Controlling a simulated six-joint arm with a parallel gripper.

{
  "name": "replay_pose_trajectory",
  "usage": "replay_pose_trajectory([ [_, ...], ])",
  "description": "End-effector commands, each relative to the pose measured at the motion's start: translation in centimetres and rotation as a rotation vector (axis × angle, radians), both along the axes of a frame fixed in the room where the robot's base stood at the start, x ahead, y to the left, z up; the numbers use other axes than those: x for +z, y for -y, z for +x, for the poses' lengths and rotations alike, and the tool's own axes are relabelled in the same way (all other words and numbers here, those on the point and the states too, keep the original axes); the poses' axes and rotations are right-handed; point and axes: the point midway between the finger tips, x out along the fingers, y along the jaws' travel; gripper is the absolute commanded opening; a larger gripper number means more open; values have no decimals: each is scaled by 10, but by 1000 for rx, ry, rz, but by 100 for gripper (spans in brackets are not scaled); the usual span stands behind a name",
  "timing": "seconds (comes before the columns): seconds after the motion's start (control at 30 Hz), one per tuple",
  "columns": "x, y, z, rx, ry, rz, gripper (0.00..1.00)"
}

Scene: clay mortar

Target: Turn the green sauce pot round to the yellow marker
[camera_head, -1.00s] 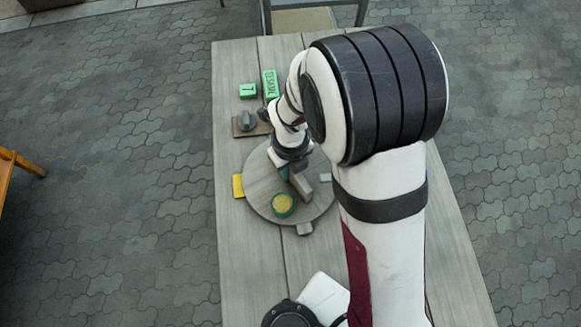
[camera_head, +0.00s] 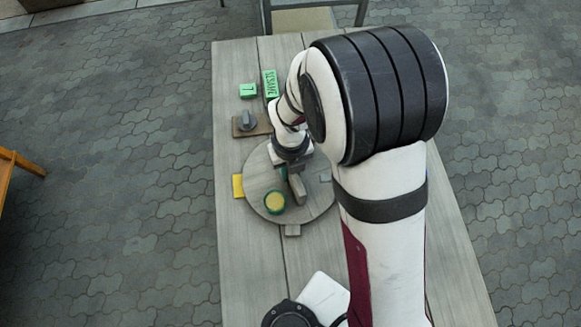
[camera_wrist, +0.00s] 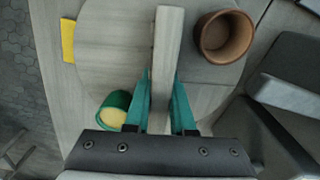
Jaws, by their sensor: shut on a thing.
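The green sauce pot (camera_head: 275,202), with yellow contents, stands near the front rim of a round wooden turntable (camera_head: 257,176). In the wrist view the pot (camera_wrist: 115,110) is at lower left, just left of my fingers. The yellow marker (camera_head: 238,186) lies on the table at the turntable's left edge; it also shows at upper left in the wrist view (camera_wrist: 68,40). A wooden bar (camera_wrist: 168,40) stands across the turntable. My gripper (camera_wrist: 162,82) is shut on this bar, with one teal finger on each side.
A brown pot (camera_wrist: 225,36) stands on the turntable, right of the bar. Behind the turntable are a wooden plate with a grey knob (camera_head: 247,120), a green block (camera_head: 248,90) and a green sesame box (camera_head: 270,84). A grey tab (camera_head: 292,230) is at the front rim.

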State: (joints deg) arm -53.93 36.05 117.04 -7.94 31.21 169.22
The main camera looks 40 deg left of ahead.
Motion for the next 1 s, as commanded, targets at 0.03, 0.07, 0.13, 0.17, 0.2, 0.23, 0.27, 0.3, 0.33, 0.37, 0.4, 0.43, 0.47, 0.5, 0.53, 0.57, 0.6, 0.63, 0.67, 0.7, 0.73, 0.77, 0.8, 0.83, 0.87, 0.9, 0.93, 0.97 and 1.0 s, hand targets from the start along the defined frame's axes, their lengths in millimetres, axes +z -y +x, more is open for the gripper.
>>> replay_pose_trajectory([
  [0.03, 1, -1, 0, 0, 2, 3, 0],
  [0.07, 1, -1, 0, 1, 2, 3, 0],
  [0.13, 1, -1, 0, 1, 2, 3, 0],
  [0.17, 1, -1, 0, 1, 2, 3, 0],
  [0.2, 1, -1, 0, 1, 2, 3, 0],
  [0.23, 1, -1, 0, 1, 2, 3, 0],
  [0.27, 1, -1, 0, 1, 2, 3, 28],
  [0.3, 1, -1, 0, 1, 2, 3, 35],
  [0.33, 1, -1, 0, 1, 2, 3, 40],
  [0.37, 0, -1, 0, 1, 2, 3, 46],
  [0.4, 0, -1, 0, 1, 2, 3, 52],
  [0.43, 0, -1, 0, 1, 2, 3, 52],
  [0.47, 0, -1, 0, 1, 1, 2, 52],
  [0.5, 0, -1, 0, 1, 1, 2, 52],
  [0.53, 0, -1, 0, 1, 1, 2, 52],
  [0.57, 0, -1, 0, 1, 1, 2, 52],
  [0.6, 0, 0, 0, 1, 1, 1, 52],
  [0.63, 0, 0, 0, 1, 1, 1, 52],
  [0.67, 0, 0, 0, 1, 1, 1, 52],
  [0.7, 2, -1, 0, 1, 1, 2, 52],
  [0.73, 4, -1, 0, 1, 2, 3, 52],
  [0.77, 6, -1, 1, 2, 2, 3, 52],
  [0.8, 12, -1, 1, 2, 2, 3, 52],
  [0.83, 17, -1, 1, 2, 4, 4, 52],
  [0.87, 24, -1, 1, 2, 4, 4, 52],
  [0.9, 34, -1, 1, 1, 5, 5, 52],
  [0.93, 42, -2, 1, 1, 4, 7, 52],
  [0.97, 50, -2, 1, 2, 4, 7, 52],
  [1.0, 62, -1, 1, 1, 5, 6, 52],
])
